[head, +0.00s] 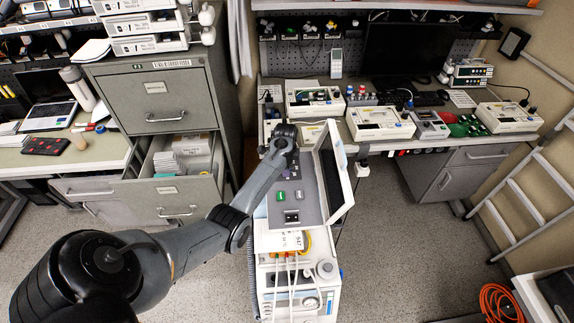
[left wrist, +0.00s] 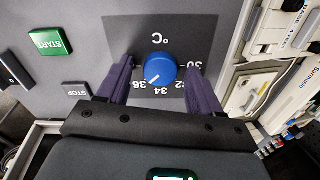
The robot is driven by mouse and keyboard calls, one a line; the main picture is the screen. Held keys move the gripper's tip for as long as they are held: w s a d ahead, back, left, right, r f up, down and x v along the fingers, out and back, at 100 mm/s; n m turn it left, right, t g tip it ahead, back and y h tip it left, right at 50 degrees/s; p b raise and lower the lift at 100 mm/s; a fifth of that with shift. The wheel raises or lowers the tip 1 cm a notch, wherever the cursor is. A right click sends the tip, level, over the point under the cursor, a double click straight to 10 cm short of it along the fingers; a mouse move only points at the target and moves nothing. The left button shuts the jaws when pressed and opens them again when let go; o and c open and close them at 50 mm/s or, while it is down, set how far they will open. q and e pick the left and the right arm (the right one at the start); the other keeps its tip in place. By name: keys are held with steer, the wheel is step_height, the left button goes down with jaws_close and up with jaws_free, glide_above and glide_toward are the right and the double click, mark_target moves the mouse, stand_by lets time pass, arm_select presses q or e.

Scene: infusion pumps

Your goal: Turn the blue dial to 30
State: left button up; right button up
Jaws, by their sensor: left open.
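The blue dial (left wrist: 160,69) sits on a dark square on a grey panel, under a °C mark, with 30, 32, 34 and 36 printed around it. Its white pointer line is toward the lower left, between 34 and 36. My left gripper (left wrist: 159,67) is open, with one purple finger on each side of the dial. Small gaps show between fingers and dial; I cannot tell the depth. In the head view my left gripper (head: 285,155) is over the upper part of the device panel (head: 313,208) and hides the dial. My right gripper is not in view.
A raised white-framed lid (head: 342,170) stands right of the panel. An open drawer (head: 185,185) is at left; a bench with pumps (head: 380,124) is behind.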

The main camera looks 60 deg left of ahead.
arm_select(q)
steer(key=c, duration=1.1)
steer(key=shift+o, duration=0.2)
